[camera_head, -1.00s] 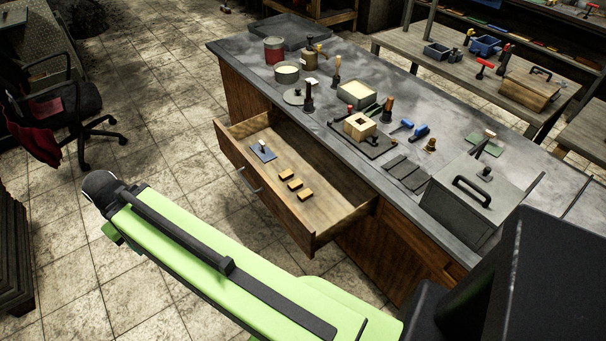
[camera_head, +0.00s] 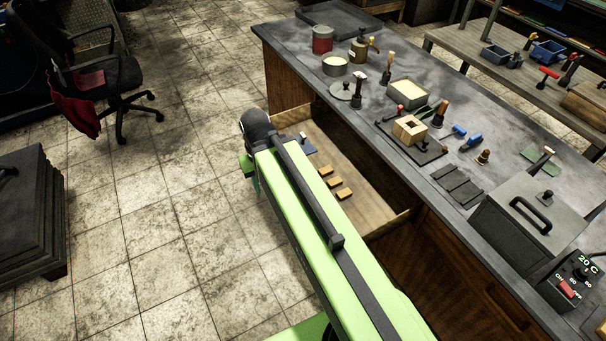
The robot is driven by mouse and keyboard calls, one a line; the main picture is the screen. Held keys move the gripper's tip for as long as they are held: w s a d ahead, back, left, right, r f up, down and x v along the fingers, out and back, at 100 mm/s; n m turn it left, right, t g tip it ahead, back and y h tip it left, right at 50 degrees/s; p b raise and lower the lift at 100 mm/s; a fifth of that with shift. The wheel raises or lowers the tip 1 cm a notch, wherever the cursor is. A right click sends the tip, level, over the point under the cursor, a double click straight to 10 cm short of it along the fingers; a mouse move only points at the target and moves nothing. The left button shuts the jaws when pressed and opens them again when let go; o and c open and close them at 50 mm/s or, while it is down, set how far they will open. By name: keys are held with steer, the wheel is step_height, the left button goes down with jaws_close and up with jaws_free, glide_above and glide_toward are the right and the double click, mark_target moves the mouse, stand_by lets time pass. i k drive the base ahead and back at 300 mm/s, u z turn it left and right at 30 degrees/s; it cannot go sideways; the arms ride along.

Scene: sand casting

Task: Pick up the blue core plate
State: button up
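The blue core plate (camera_head: 310,150) is a small flat dark-blue piece with a pale-topped knob. It lies inside the open wooden drawer (camera_head: 377,212), near the drawer's far left end. The end of my green arm covers part of it. My arm reaches up over the drawer's front and left side, and its black rounded end is just left of the plate. My gripper does not show; whether it is open or shut cannot be seen.
Several small orange-tan blocks (camera_head: 337,188) lie in the drawer. The grey workbench (camera_head: 440,105) above holds tins, tools, a wooden core box (camera_head: 409,129) and a lidded grey box (camera_head: 528,215). A dark stack (camera_head: 30,215) stands left. The tiled floor between is clear.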

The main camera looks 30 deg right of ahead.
mark_target(306, 146)
steer(key=z, duration=0.1)
steer(key=k, duration=0.65)
steer(key=z, duration=0.35)
steer(key=i, duration=0.45)
steer(key=z, duration=0.1)
steer(key=k, duration=0.65)
steer(key=u, duration=0.8)
steer(key=i, duration=1.15)
steer(key=u, duration=0.6)
steer(key=i, duration=1.5)
steer(key=z, duration=0.3)
